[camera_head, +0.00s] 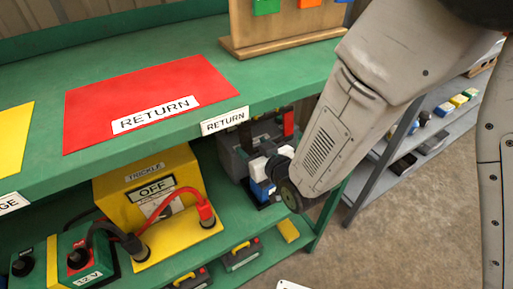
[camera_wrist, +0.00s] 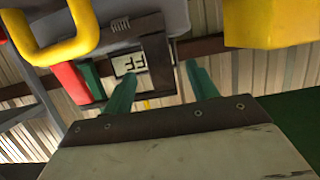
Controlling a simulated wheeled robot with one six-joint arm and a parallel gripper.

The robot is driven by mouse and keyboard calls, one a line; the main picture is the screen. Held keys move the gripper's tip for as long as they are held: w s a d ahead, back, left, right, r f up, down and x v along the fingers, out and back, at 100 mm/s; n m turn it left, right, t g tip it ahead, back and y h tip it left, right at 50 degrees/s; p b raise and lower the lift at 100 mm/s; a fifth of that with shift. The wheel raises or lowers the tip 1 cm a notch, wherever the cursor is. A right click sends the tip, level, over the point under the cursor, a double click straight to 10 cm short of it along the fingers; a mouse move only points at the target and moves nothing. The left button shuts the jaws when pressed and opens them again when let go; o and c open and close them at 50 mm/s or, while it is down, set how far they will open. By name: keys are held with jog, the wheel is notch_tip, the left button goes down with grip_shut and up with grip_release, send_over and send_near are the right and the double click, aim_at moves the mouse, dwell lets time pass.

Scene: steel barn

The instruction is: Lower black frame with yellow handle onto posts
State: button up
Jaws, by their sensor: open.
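In the wrist view my gripper (camera_wrist: 161,74) has its two green fingers apart, with nothing visibly clamped between them. Just beyond them is a grey and dark body (camera_wrist: 150,50) with a small "FF" display. A thick yellow handle (camera_wrist: 50,48) shows at upper left, beside red and green blocks; how it joins the body is unclear. In the head view my arm reaches under the bench to a dark grey unit (camera_head: 240,160), which it partly hides. Low dark pieces with yellow handles sit on the lower shelf, one (camera_head: 241,257) near the middle. I cannot make out the posts.
A yellow charger box (camera_head: 125,200) marked "TRICKLE" and "OFF" stands left of my arm, with red and black plugs (camera_head: 206,211) in front. The green bench top (camera_head: 300,70) overhangs, carrying a red RETURN mat (camera_head: 190,77). A grey shelf (camera_head: 440,125) stands at right, beside open floor.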

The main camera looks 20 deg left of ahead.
aim_at(247, 142)
jog(key=x, duration=0.7)
jog(key=shift+w+a, duration=0.15)
jog(key=c, duration=1.1)
jog(key=o, duration=0.4)
